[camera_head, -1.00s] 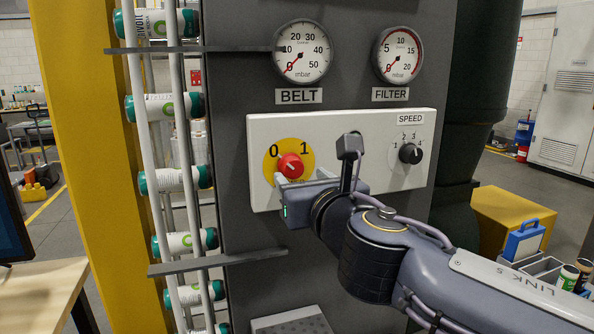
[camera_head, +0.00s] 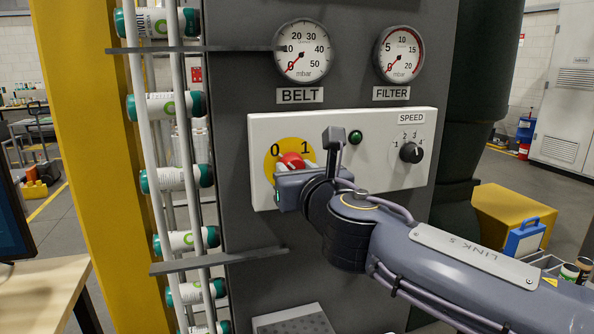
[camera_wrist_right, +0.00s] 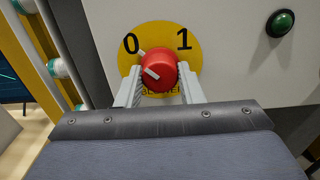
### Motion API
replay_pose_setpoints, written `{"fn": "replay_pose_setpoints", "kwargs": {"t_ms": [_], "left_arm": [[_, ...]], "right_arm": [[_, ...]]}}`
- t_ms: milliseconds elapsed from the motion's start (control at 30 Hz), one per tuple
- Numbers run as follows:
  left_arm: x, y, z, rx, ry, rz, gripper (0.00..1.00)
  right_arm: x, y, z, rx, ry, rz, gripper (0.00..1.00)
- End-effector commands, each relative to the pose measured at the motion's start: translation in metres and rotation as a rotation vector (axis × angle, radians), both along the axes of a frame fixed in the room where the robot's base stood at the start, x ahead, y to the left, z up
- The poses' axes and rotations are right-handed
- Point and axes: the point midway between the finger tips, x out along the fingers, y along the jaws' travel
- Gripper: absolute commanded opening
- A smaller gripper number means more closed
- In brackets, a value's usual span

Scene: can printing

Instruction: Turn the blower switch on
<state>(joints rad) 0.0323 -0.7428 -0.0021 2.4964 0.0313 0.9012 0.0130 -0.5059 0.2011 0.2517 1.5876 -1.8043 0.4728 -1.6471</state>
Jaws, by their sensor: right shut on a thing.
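The blower switch is a red rotary knob (camera_head: 291,161) on a yellow disc marked 0 and 1, on the white control panel (camera_head: 380,181). In the right wrist view the red knob (camera_wrist_right: 160,75) fills the middle, and its white line points up and left, towards the 0. My right gripper (camera_head: 293,166) is at the panel, its pale fingers on either side of the knob. In the wrist view my right gripper (camera_wrist_right: 160,86) is shut on the knob, and the label below it is partly hidden. My left gripper is not in view.
A green lamp (camera_head: 355,137) and a black speed knob (camera_head: 411,152) sit to the right on the same panel. Two gauges, BELT (camera_head: 303,51) and FILTER (camera_head: 398,52), are above. Cans in a rack (camera_head: 168,107) stand to the left, beside a yellow post (camera_head: 88,100).

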Motion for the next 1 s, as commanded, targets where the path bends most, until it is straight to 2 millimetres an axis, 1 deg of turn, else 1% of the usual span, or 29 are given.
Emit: {"fn": "replay_pose_setpoints", "kwargs": {"t_ms": [267, 467, 667, 1000], "left_arm": [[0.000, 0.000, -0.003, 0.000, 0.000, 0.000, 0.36], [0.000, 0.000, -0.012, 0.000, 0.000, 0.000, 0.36], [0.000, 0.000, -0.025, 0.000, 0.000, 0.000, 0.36], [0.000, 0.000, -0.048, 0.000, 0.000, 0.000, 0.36]], "right_arm": [[0.000, 0.000, -0.001, 0.029, 0.008, 0.000, 0.11], [0.000, 0.000, -0.002, 0.121, 0.038, 0.000, 0.11], [0.000, 0.000, -0.003, 0.277, 0.088, 0.000, 0.11], [0.000, 0.000, -0.003, 0.585, 0.189, 0.001, 0.11]]}}
